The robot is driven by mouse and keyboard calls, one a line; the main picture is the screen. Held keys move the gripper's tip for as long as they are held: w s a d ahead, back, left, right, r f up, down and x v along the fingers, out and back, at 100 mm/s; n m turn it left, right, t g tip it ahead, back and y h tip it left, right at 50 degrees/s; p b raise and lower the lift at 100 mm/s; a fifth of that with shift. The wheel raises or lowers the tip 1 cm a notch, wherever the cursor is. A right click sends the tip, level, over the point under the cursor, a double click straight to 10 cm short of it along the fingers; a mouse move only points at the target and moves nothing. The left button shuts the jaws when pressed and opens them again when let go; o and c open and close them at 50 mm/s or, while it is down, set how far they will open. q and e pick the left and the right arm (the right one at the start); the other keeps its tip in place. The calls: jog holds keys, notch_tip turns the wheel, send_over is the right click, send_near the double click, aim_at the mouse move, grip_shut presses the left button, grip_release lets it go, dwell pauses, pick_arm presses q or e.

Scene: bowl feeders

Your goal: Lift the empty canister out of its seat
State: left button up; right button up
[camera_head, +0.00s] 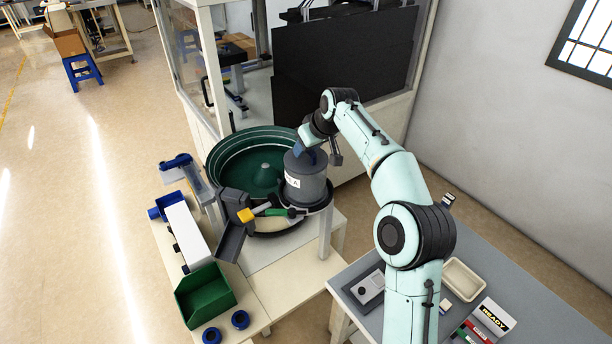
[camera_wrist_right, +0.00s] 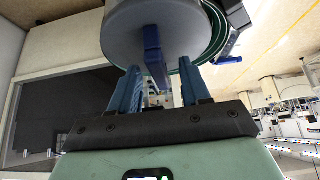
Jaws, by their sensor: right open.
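The canister (camera_head: 307,186), a grey cylinder with a white label, stands upright in its dark ring-shaped seat (camera_head: 318,208) beside the green bowl. In the right wrist view its round grey lid (camera_wrist_right: 122,42) carries a blue bar handle (camera_wrist_right: 152,48). My right gripper (camera_wrist_right: 161,78) is open, with its blue fingers on either side of the handle's near end. I cannot tell whether they touch it. In the head view the right gripper (camera_head: 309,154) is over the lid, partly hidden by my wrist. Inside of the canister is hidden. My left gripper is not in view.
The green feeder bowl (camera_head: 240,160) is left of the canister, with a chute (camera_head: 234,226) and a green-handled tool (camera_head: 277,212) in front. A green bin (camera_head: 204,294) stands front left. A grey table (camera_head: 480,262) with a tray (camera_head: 462,279) is at right. A dark panelled machine (camera_head: 345,60) stands behind.

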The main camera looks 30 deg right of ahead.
grip_shut()
jog(key=shift+r, duration=0.15)
dwell(1.2)
